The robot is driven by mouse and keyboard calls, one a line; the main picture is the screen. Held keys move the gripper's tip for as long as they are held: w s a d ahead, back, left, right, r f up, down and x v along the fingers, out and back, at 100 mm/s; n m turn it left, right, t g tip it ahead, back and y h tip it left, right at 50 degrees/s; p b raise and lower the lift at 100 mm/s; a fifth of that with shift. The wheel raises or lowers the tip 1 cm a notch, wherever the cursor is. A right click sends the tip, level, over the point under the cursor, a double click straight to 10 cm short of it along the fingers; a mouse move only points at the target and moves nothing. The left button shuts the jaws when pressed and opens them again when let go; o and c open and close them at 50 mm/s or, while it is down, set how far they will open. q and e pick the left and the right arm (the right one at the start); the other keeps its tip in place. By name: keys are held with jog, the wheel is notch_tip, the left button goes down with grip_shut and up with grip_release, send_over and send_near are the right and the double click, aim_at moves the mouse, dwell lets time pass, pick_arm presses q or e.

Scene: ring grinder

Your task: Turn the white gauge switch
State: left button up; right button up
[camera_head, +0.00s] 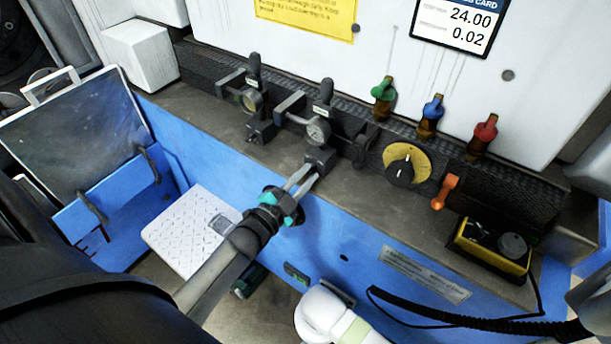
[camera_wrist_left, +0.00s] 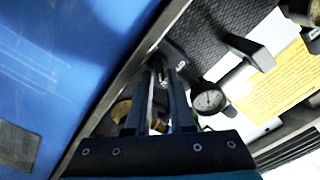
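The white-dial gauge (camera_head: 318,131) stands on the machine ledge, with a dark lever handle above it and a dark block (camera_head: 320,160) below it. Its round dial also shows in the left wrist view (camera_wrist_left: 208,99), to the right of the fingers. My left gripper (camera_head: 308,178) points at the dark block from the front left. Its two fingers are apart, with a gap visible between them, and their tips are at the block. In the left wrist view (camera_wrist_left: 162,72) a small dark part shows between the tips; contact cannot be told.
To the right are a yellow rotary knob (camera_head: 405,166), green (camera_head: 384,89), blue (camera_head: 432,110) and red (camera_head: 485,130) valves, an orange lever (camera_head: 444,192) and a yellow control box (camera_head: 490,243) with a coiled cable.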

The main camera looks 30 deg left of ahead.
pick_arm(q)
jog(key=shift+o, duration=1.4)
jog(key=s+a, duration=0.1)
jog(key=s, duration=1.4)
jog(key=shift+s+p, duration=0.15)
jog(key=shift+p, duration=0.15)
jog(key=shift+a, duration=0.1)
jog(key=s+d+f+n+g+y+b, duration=0.1)
jog(key=s+d+f+n+g, duration=0.15)
jog(key=f, duration=0.65)
jog(key=s+d+f+n+g+b, duration=0.1)
jog(key=s+f+g, duration=0.25)
jog(key=f, duration=0.65)
jog(key=s+d+f+n+g+y+b, duration=0.1)
jog(key=s+f+n+g, duration=0.15)
jog(key=f, duration=0.65)
jog(key=s+d+f+g+b, duration=0.1)
jog(key=s+d+f+g, duration=0.1)
jog(key=s+f+g, duration=0.2)
jog(key=s+d+f+n+g+b, duration=0.1)
jog(key=s+f+g, duration=0.3)
jog(key=s+f, duration=0.4)
jog(key=s, duration=0.5)
jog(key=shift+s+d+f+n, duration=0.15)
jog(key=shift+d+f+n, duration=0.15)
jog(key=shift+d+f, duration=0.1)
